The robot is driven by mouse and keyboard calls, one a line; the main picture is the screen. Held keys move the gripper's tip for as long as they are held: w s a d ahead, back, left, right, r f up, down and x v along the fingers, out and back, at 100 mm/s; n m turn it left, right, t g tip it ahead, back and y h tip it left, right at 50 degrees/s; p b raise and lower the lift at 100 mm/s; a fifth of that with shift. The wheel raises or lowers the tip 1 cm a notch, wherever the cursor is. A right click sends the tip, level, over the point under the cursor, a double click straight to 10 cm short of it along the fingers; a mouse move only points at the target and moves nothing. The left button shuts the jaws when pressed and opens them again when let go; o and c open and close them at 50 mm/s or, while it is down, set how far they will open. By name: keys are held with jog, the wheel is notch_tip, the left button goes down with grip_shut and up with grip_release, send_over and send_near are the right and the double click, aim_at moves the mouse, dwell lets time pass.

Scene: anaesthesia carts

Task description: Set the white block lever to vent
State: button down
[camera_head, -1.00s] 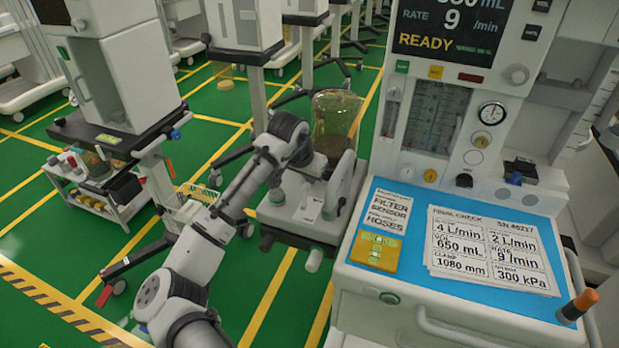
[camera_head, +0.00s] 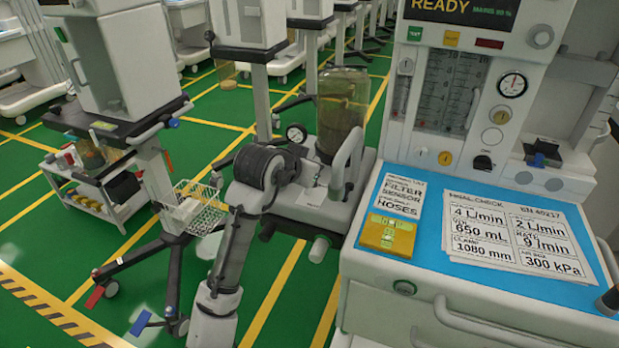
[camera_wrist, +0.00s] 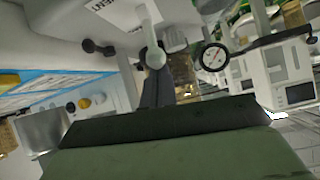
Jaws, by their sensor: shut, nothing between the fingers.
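The white block (camera_head: 312,205) stands at the left side of the anaesthesia machine, under the amber canister (camera_head: 341,110). In the wrist view a pale lever with a rounded end (camera_wrist: 152,52) hangs from a white body, beside partly cut-off black lettering. My gripper (camera_wrist: 157,80) shows as dark fingers, shut and empty, just below the lever's end in that picture; I cannot tell if they touch.
A round gauge (camera_wrist: 214,57) is right of the lever. The machine's blue worktop (camera_head: 400,235) holds a yellow box (camera_head: 388,235) and printed sheets. A wire basket (camera_head: 198,208) on a stand is left of my arm.

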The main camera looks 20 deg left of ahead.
jog(key=shift+s+f+t+b, duration=0.5)
jog(key=shift+t+b, duration=0.2)
jog(key=shift+b, duration=0.3)
jog(key=shift+r+p, duration=0.45)
jog(key=shift+w, duration=0.15)
jog(key=shift+x, duration=0.75)
jog(key=shift+w+r, duration=0.15)
jog(key=shift+r, duration=0.05)
jog(key=s+r+p, duration=0.1)
jog(key=s+r, duration=0.5)
jog(key=s, duration=0.1)
